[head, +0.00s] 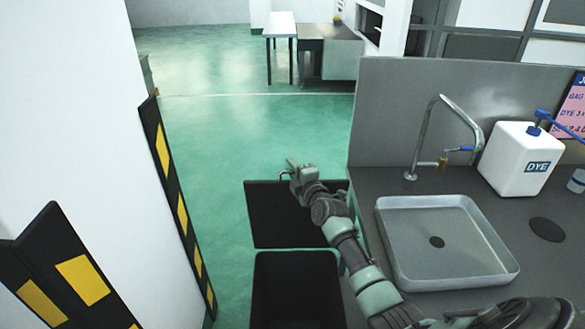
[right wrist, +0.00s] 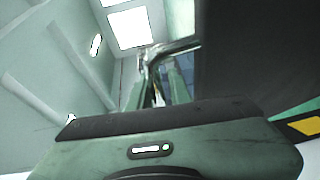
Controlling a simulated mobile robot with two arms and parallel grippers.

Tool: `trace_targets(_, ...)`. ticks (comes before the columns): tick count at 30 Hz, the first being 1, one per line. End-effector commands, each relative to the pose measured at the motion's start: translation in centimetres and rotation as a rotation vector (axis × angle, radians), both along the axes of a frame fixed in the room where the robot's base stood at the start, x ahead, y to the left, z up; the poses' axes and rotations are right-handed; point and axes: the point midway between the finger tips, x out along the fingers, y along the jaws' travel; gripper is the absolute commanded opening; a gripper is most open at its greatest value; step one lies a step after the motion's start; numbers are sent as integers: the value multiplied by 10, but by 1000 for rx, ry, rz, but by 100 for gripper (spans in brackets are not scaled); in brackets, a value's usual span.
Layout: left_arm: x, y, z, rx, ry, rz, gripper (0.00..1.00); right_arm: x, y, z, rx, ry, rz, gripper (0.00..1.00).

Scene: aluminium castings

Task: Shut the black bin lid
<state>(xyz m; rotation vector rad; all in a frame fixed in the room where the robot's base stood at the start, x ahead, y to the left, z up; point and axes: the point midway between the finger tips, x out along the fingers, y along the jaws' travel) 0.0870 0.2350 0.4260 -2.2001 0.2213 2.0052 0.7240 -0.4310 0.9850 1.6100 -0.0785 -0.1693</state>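The black bin (head: 298,292) stands open on the floor at the bottom middle of the head view, beside the counter. Its black lid (head: 275,220) is raised, at the bin's far side. In the right wrist view the gripper's fingers (right wrist: 165,75) point away from the camera, next to a dark surface. Their opening is unclear. My left gripper is not in view.
The grey counter (head: 365,210) on the right holds a metal sink tray (head: 445,235), a tap (head: 445,160) and a white DYE container (head: 517,160). A white wall with yellow-black striped guards (head: 172,190) stands left. Green floor (head: 260,140) lies clear beyond the lid.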

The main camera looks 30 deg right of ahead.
Motion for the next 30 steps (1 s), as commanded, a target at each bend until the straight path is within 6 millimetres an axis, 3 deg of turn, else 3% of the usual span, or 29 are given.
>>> trace_targets(4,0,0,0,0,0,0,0,0,0,0,0,0,0,19)
trace_targets(6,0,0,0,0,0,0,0,0,0,0,1,0,0,3)
trace_targets(7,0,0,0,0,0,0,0,0,0,0,1,0,0,0)
trace_targets(30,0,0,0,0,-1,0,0,0,0,-1,2,2,1,0)
